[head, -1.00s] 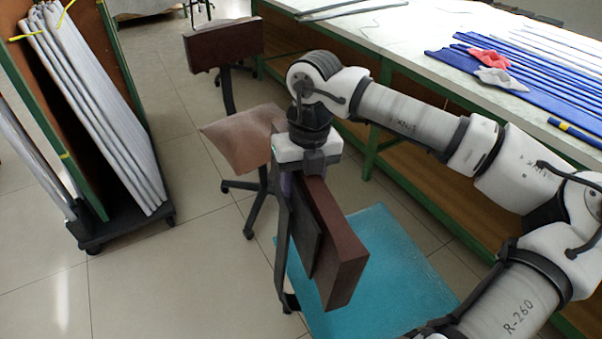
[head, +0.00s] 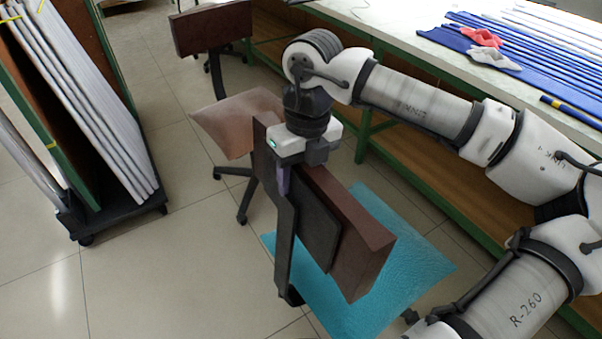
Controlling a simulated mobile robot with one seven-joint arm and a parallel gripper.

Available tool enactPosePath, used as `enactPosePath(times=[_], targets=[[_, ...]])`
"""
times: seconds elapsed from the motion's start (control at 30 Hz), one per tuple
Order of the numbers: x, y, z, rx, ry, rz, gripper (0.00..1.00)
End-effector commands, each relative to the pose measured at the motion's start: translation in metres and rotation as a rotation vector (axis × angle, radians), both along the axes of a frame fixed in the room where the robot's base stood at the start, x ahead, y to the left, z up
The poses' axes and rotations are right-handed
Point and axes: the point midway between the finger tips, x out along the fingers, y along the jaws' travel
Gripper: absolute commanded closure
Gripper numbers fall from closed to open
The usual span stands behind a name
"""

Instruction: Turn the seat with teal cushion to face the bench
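The seat with the teal cushion (head: 425,262) stands in front of me, partly hidden by its own dark brown backrest (head: 352,235) and my arm. The cushion lies to the right of the backrest, on the side towards the bench. My gripper (head: 287,180) points down at the backrest's top edge. One finger shows against the near face, beside the dark upright bar; the other is hidden behind the backrest. It appears shut on the backrest. The bench (head: 385,18) has a pale top and green frame, and runs along the right behind my arm.
Another seat with a pinkish-brown cushion (head: 238,122) stands just behind, close to the teal one. A trolley (head: 125,215) with pale panels stands at the left. Blue rods and red and grey cloths (head: 481,37) lie on the bench. Floor is clear at the lower left.

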Motion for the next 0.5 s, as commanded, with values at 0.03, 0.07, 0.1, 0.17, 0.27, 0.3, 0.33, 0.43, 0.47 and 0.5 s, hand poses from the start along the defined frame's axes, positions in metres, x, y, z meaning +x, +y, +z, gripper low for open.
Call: enactPosePath(times=[0.03, 0.07, 0.1, 0.17, 0.27, 0.3, 0.33, 0.43, 0.47, 0.5], targets=[[0.0001, 0.0000, 0.0002, 0.000, 0.000, 0.000, 0.42], [0.0001, 0.0000, 0.0001, -0.001, -0.001, 0.000, 0.38], [0.0001, 0.0000, 0.0000, -0.001, -0.001, -0.001, 0.33], [0.0001, 0.0000, -0.0001, -0.001, -0.001, -0.001, 0.33], [0.0002, -0.0001, -0.0003, -0.001, -0.001, -0.001, 0.33], [0.0002, -0.0001, -0.0004, -0.001, -0.001, -0.001, 0.33], [0.0002, -0.0001, -0.0004, -0.001, -0.001, -0.001, 0.33], [0.0006, -0.0004, 0.0021, -0.002, -0.001, -0.002, 0.33], [0.0009, -0.0007, 0.0042, -0.003, -0.002, -0.002, 0.33], [0.0012, -0.0010, 0.0081, -0.003, -0.002, -0.003, 0.33]])
